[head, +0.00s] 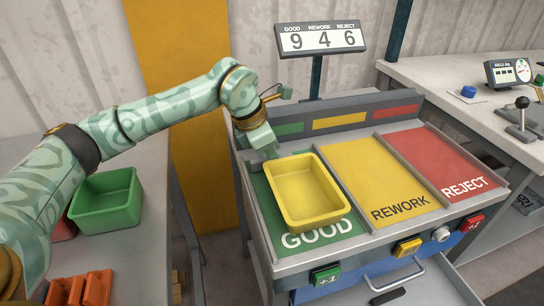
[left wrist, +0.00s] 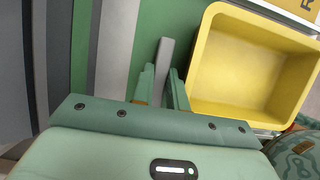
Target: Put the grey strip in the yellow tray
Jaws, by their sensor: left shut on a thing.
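The yellow tray (head: 304,188) sits on the green GOOD panel of the sorting bench and looks empty. Its interior also shows on the right of the left wrist view (left wrist: 245,62). My left gripper (head: 268,152) is just beyond the tray's far left corner, over the green panel. In the left wrist view, its fingers (left wrist: 161,88) are shut on the grey strip (left wrist: 165,58), which sticks out past the fingertips, left of the tray and apart from it. The strip is hard to make out in the head view. My right gripper is not in view.
The yellow REWORK panel (head: 366,178) and red REJECT panel (head: 436,158) are bare. A counter sign (head: 320,39) stands behind the bench. A green bin (head: 105,200) and orange parts (head: 80,288) are on the left table. A lever (head: 521,115) stands at the right.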

